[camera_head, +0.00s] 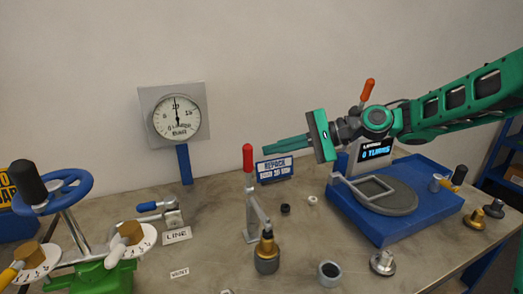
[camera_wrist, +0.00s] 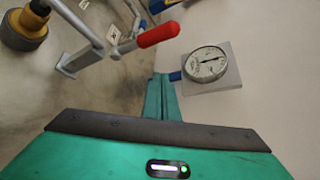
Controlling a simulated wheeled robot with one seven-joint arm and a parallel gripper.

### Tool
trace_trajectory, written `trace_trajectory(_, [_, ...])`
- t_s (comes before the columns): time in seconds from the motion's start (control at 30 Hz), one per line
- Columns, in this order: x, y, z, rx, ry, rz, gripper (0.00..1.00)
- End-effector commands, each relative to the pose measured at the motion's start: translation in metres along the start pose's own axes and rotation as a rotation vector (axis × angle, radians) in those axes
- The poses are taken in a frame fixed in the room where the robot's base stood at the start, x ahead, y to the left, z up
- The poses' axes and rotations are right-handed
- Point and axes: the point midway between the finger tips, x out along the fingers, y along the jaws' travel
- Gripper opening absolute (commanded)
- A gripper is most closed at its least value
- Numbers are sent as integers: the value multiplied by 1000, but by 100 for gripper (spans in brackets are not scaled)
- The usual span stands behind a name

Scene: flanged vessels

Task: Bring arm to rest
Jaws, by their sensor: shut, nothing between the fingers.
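My gripper (camera_head: 287,144) is green and shut, with nothing between its fingers. In the head view it points left in the air above the bench, just above a small blue sign and to the right of the red-handled clamp (camera_head: 249,190). My green arm reaches in from the right edge. In the wrist view the gripper's fingers (camera_wrist: 160,95) point up the picture, with the red clamp handle (camera_wrist: 158,34) to their left and the gauge (camera_wrist: 207,64) to their right.
The pressure gauge (camera_head: 176,117) stands at the back. The blue base (camera_head: 375,232) with a round grey plate is below my arm. A blue handwheel (camera_head: 75,190) and knobs are at left. Small fittings (camera_head: 382,262) dot the bench (camera_head: 205,262).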

Motion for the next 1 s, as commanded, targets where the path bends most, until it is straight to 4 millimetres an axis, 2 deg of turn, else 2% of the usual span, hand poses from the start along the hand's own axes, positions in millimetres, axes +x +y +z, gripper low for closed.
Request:
trace_trajectory(0.03, [-11,4,-3,3,6,-2,0])
trace_trajectory(0.2, [-36,12,-5,1,5,-2,0])
trace_trajectory(0.43, [-52,20,-8,-8,21,10,0])
trace_trajectory(0.53, [-59,36,-16,-42,86,65,0])
trace_trajectory(0.67, [-83,75,-32,-119,240,212,0])
trace_trajectory(0.77, [-118,113,-42,-173,365,355,0])
trace_trajectory(0.87, [-160,150,-44,-208,469,496,0])
trace_trajectory(1.0, [-223,201,-28,-220,576,680,0])
